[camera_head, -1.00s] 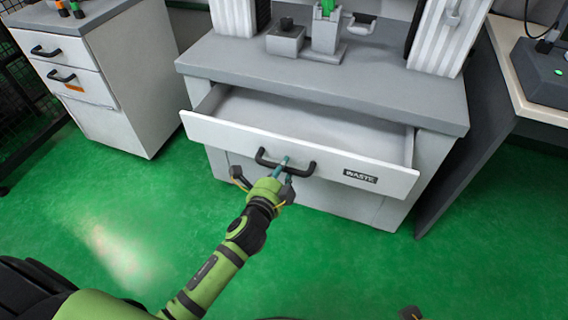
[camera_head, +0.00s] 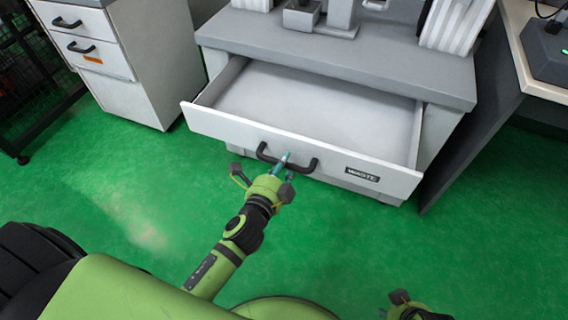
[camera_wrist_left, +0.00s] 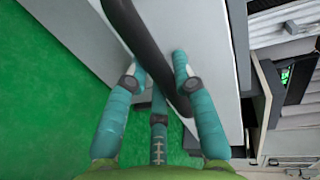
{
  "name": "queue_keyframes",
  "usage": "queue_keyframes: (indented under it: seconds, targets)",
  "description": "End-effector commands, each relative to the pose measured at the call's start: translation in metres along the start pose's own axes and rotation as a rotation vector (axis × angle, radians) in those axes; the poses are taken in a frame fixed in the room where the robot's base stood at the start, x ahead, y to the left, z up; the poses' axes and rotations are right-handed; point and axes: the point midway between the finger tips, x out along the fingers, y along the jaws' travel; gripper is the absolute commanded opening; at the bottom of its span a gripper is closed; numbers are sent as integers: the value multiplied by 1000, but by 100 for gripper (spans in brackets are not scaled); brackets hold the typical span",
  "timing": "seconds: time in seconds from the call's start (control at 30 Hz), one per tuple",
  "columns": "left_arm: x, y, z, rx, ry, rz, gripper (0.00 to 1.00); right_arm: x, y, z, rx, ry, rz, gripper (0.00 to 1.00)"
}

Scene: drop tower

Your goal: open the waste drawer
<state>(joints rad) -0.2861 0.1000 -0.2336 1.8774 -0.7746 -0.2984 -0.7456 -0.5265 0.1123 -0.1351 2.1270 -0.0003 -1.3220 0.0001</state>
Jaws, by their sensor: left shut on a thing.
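The waste drawer (camera_head: 225,124) stands well out of the grey-topped bench, with a WASTE label on its white front. Its inside looks empty. My left gripper (camera_head: 284,160) is shut on the black drawer handle (camera_head: 306,168), near the middle of the bar. In the left wrist view the dark handle (camera_wrist_left: 130,28) runs between the two teal fingers of the left gripper (camera_wrist_left: 155,66), with the white drawer front (camera_wrist_left: 214,60) behind it. Part of my right gripper (camera_head: 402,298) shows at the bottom edge; its fingers cannot be made out clearly.
The drop tower's bench top (camera_head: 330,55) lies above and behind the drawer. A white cabinet (camera_head: 135,75) with black handles stands at the left. A side table (camera_head: 530,65) stands at the right. Green floor (camera_head: 120,185) is clear in front of the drawer.

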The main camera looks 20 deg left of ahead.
Motion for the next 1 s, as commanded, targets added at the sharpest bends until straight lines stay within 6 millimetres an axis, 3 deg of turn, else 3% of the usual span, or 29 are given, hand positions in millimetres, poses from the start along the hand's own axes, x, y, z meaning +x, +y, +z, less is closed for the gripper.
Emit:
queue_keyframes:
  seconds: [0.03, 0.07, 0.1, 0.53, 1.0]
  targets:
    - [0, 0, 1, 1, -2, 0, 38, 0, 0, 0, 0, 0, 0, 40]
    - [0, 0, 1, 1, -2, 0, 50, 0, 0, 0, 0, 0, 0, 40]
    - [0, 0, 1, 1, -2, 0, 51, 0, 0, 0, 0, 0, 0, 40]
    - [-9, 1, 0, 1, -1, 2, 51, 0, 0, 0, -1, 0, -1, 40]
    - [-97, 1, 1, -2, -3, 4, 51, 0, 0, 0, 0, 0, 0, 40]
